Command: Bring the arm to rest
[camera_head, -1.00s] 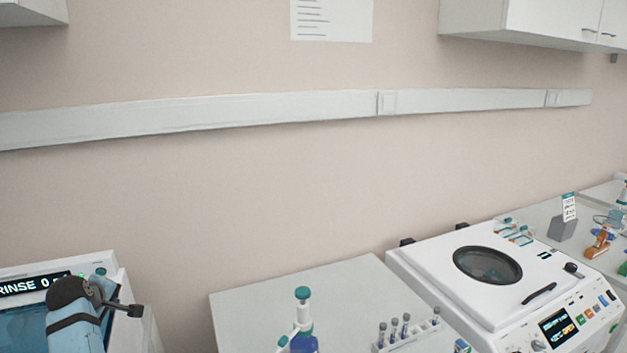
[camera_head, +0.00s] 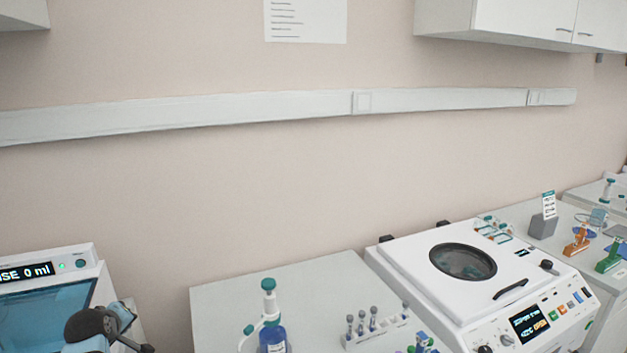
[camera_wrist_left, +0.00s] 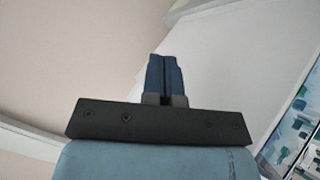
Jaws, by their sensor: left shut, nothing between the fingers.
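My left gripper (camera_wrist_left: 165,78) shows in the left wrist view with its two blue fingers pressed together and nothing between them. Pale wall and white surfaces lie behind it, and the fingers touch nothing there. In the head view, part of my left arm (camera_head: 98,325) shows at the lower left, in front of the machine with a blue window. My right gripper is in neither view.
The machine (camera_head: 75,262) with a display stands at the left. A blue bottle (camera_head: 272,338) and a tube rack (camera_head: 378,333) stand on the middle bench (camera_head: 225,305). A white centrifuge (camera_head: 400,262) is to the right. Wall cabinets (camera_head: 520,18) hang above.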

